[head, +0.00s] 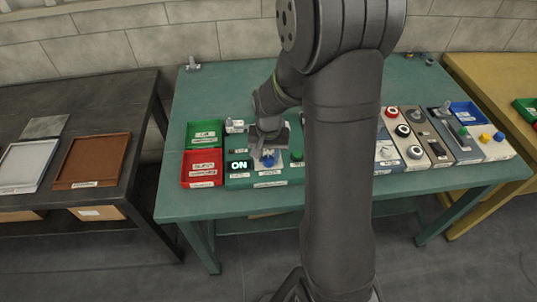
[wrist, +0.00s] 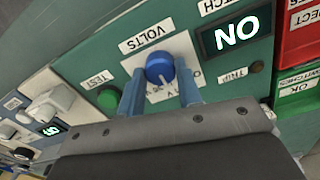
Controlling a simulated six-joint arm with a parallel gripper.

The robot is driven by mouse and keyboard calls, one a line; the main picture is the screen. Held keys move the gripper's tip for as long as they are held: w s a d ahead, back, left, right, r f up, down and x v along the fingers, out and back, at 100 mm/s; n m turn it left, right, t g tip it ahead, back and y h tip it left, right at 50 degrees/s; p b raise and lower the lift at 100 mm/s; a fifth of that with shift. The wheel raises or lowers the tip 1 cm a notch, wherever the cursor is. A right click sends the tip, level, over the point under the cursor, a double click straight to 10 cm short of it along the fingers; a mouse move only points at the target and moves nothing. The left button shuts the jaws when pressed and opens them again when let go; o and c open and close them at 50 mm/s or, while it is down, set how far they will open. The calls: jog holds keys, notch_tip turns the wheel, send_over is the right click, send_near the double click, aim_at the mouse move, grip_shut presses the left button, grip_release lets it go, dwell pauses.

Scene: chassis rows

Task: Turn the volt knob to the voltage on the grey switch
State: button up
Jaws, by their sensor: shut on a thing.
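The blue volt knob (wrist: 158,66) stands on a white dial plate under a VOLTS label on the green panel (wrist: 212,85). My gripper (wrist: 160,76) has its two blue fingers on either side of the knob and is shut on it. In the head view, my gripper (head: 267,141) reaches down onto the panel, over the blue knob (head: 268,158). The dial's marks are partly covered by the fingers and too small to read. A grey-white piece (head: 235,126) stands at the panel's back left; I cannot tell whether it is the grey switch, and no voltage on it is readable.
A lit display (head: 238,165) reads ON beside the knob. A green TEST button (wrist: 110,98) is on the knob's other side. Green (head: 204,134) and red (head: 202,167) trays stand left of the panel. My arm hides the bench's middle; more panels stand at the right.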

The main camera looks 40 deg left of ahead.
aim_at(268, 158)
jog(key=o, duration=1)
notch_tip(268, 158, up, 18)
jog(key=shift+f, duration=0.25)
notch_tip(268, 158, down, 18)
jog(key=shift+r, duration=0.25)
dwell(0.5)
